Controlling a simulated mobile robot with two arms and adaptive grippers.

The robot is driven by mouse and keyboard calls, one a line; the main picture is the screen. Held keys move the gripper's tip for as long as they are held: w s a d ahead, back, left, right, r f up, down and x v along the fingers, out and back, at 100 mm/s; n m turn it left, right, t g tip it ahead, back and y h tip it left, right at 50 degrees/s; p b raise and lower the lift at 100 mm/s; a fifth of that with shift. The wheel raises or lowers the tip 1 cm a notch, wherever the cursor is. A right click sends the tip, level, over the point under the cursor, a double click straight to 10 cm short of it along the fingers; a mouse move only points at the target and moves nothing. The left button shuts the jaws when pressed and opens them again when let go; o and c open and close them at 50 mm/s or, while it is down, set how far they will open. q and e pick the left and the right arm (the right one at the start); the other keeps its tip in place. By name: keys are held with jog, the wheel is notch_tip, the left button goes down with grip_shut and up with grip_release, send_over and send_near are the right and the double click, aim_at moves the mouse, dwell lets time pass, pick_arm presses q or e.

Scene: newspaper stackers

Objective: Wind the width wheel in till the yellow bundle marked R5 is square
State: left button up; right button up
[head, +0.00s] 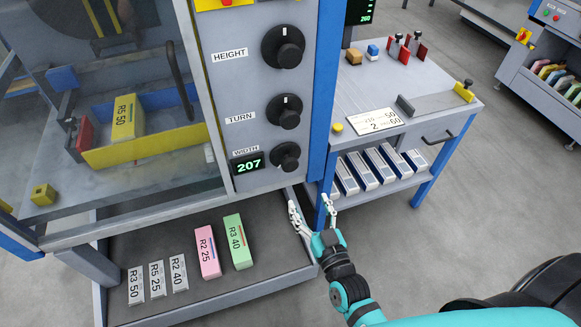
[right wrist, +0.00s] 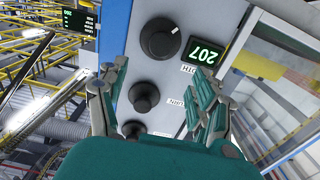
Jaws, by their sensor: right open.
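The yellow bundle marked R5 50 (head: 128,117) lies behind the clear window of the machine, between a blue fence (head: 165,98) and a yellow guide (head: 140,150). It looks slightly turned against the guide; I cannot tell whether they touch. The black width wheel (head: 286,156) is the lowest knob, beside a display (head: 248,163) reading 207. My right gripper (head: 312,203) is open and empty, below and right of the wheel. In the right wrist view, the width wheel (right wrist: 160,38) shows beyond the open fingers (right wrist: 158,75), apart from them. My left gripper is out of view.
The height knob (head: 283,47) and turn knob (head: 284,111) sit above the width wheel. A blue post (head: 322,90) and a side bench (head: 400,85) stand to the right. A low tray (head: 215,285) holds pink, green and grey bundles. A red block (head: 84,135) is left inside.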

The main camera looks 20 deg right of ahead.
send_near(291, 166)
jog(key=w, duration=0.9)
jog(key=shift+w+a, duration=0.15)
jog(key=shift+w, duration=0.7)
jog(key=shift+c, duration=0.7)
jog(key=c, duration=1)
jog(key=shift+m+p, duration=0.3)
jog(key=shift+m, duration=0.2)
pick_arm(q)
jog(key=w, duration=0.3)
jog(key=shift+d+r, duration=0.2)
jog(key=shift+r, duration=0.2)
